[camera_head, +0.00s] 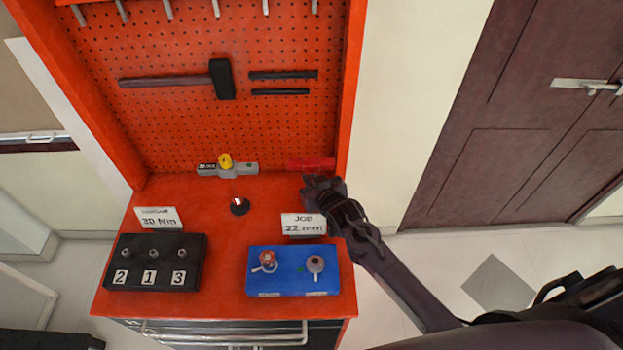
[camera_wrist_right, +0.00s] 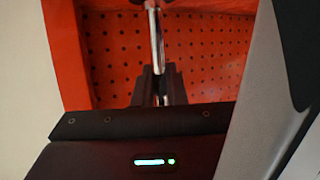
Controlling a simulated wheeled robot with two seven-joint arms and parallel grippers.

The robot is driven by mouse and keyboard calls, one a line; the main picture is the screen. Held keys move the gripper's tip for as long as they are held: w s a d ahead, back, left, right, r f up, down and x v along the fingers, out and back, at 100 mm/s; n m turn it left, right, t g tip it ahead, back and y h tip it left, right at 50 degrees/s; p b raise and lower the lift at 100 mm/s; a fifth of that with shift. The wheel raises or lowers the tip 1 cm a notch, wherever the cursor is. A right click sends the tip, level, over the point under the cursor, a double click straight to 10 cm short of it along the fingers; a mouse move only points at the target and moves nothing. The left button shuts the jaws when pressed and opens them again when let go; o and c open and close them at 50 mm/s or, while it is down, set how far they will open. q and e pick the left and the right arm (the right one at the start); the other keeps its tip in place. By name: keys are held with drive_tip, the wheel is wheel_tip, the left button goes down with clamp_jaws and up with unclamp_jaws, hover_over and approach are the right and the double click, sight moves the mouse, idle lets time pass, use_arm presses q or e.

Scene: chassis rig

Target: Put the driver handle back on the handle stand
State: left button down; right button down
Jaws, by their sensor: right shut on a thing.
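My right gripper (camera_head: 318,182) is above the right rear of the red bench, near the pegboard. It is shut on a slim metal shaft (camera_wrist_right: 156,40), which stands out beyond the fingers in the right wrist view. I take this as part of the driver handle; its far end is cut off by the top edge. A red bar-shaped piece (camera_head: 311,164) shows just behind the gripper; I cannot tell whether it is joined to the shaft. I cannot tell which thing is the handle stand.
A black block (camera_head: 196,270) numbered 2, 1, 3 is front left, below a 30 Nm card (camera_head: 157,218).

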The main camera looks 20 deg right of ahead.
drive_tip(key=shift+f, duration=0.1)
drive_tip(key=c, duration=1.4)
unclamp_jaws()
drive_tip(key=shift+f, duration=0.1)
drive_tip(key=shift+s, duration=0.1)
drive_tip(key=b+v, duration=0.1)
drive_tip(key=v, duration=0.6)
drive_tip(key=shift+s+r, duration=0.2)
drive_tip(key=shift+s, duration=0.1)
drive_tip(key=shift+r, duration=0.1)
